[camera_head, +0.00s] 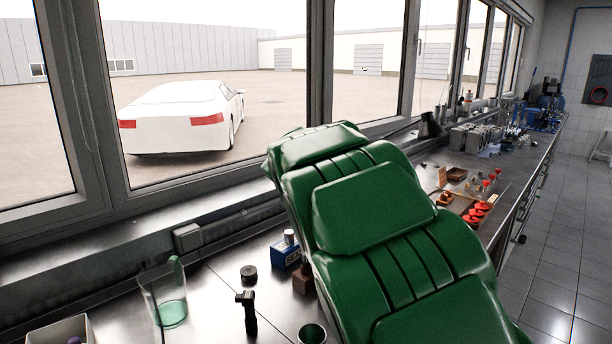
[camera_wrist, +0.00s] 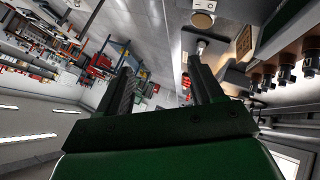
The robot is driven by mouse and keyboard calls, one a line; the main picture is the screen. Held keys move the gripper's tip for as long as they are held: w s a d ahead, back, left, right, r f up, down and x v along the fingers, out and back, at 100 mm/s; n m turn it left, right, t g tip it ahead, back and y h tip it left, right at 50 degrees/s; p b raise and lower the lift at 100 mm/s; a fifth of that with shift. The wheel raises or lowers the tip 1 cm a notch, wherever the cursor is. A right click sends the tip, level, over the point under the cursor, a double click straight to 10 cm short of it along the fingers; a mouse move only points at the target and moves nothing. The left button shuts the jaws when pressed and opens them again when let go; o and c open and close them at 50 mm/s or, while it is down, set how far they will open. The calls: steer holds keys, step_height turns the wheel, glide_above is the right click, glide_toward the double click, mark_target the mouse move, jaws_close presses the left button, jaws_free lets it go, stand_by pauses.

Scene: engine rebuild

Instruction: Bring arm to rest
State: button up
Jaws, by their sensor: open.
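My gripper (camera_wrist: 162,72) shows in the wrist view with its two dark fingers apart and nothing between them. Its green body fills the bottom of that view, and the room appears tilted and partly upside down behind it. In the head view my green arm (camera_head: 375,215) rises large across the middle, over the workbench (camera_head: 215,300). My gripper is not visible in the head view. Part of the bench behind the arm is hidden.
A glass beaker (camera_head: 168,300), a dark round part (camera_head: 249,273), a black upright tool (camera_head: 248,312) and a blue box (camera_head: 287,254) stand left of my arm. Windows line the back; tiled floor (camera_head: 565,255) is clear at right.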

steer(key=s+d+n+g+y, duration=0.15)
steer(key=s+d, duration=0.25)
steer(key=s, duration=0.7)
steer(key=s+a+f+n+y, duration=0.1)
steer(key=s+a+f+y, duration=0.1)
steer(key=s, duration=0.8)
steer(key=s+a+f+n+g+y, duration=0.1)
steer(key=s+a+f+n+y, duration=0.1)
steer(key=s, duration=0.8)
steer(key=s+a+f+n+g+y, duration=0.1)
steer(key=s+a+f+n+y, duration=0.1)
steer(key=s, duration=0.9)
steer(key=shift+f+y, duration=0.45)
steer(key=shift+y, duration=0.3)
steer(key=shift+a+n, duration=0.1)
steer(key=shift+n, duration=0.15)
